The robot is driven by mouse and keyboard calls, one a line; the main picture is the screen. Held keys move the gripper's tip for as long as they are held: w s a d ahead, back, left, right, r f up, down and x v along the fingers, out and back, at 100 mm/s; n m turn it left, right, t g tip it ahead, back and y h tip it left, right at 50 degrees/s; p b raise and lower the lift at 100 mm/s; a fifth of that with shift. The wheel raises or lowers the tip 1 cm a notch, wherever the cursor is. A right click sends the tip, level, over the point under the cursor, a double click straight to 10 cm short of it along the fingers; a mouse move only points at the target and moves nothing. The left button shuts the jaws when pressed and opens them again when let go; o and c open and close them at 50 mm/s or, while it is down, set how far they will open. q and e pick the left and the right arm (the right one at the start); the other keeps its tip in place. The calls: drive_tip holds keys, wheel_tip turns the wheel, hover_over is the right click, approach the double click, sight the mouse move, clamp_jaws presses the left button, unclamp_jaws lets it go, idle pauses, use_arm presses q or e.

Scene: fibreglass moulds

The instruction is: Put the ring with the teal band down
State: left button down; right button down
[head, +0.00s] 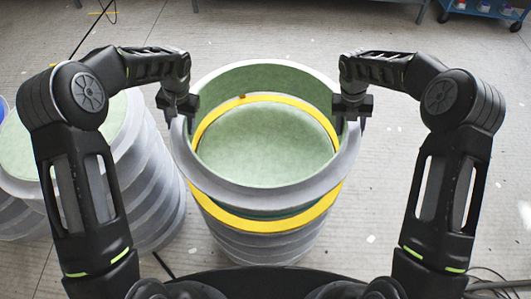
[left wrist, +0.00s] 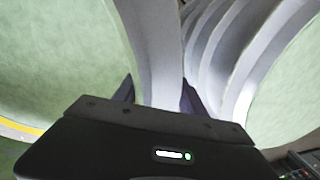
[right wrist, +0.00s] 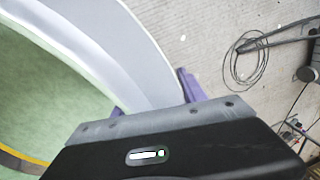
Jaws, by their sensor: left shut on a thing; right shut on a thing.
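A large grey ring with a pale green inside (head: 265,190) spans between my two grippers, over a stack of grey rings (head: 265,247). A thin dark teal strip shows under its front edge. A yellow band (head: 262,222) circles the stack top just below; I cannot tell whether the held ring touches it. My left gripper (head: 180,118) is shut on the left side of the ring wall, which also shows in the left wrist view (left wrist: 148,50). My right gripper (head: 353,118) is shut on the right side, with the wall between its fingers in the right wrist view (right wrist: 125,60).
Another stack of grey rings with green insides (head: 150,170) stands close on the left, near my left gripper. A blue cart (head: 487,8) is at the far right. Cables (right wrist: 258,45) lie on the floor at the right. The grey floor behind and to the right is mostly free.

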use_arm(q)
drive_tip(key=shift+a+f, duration=0.2)
drive_tip(key=shift+a, duration=0.1)
use_arm(e)
drive_tip(key=shift+d+f, duration=0.1)
drive_tip(key=shift+d, duration=0.25)
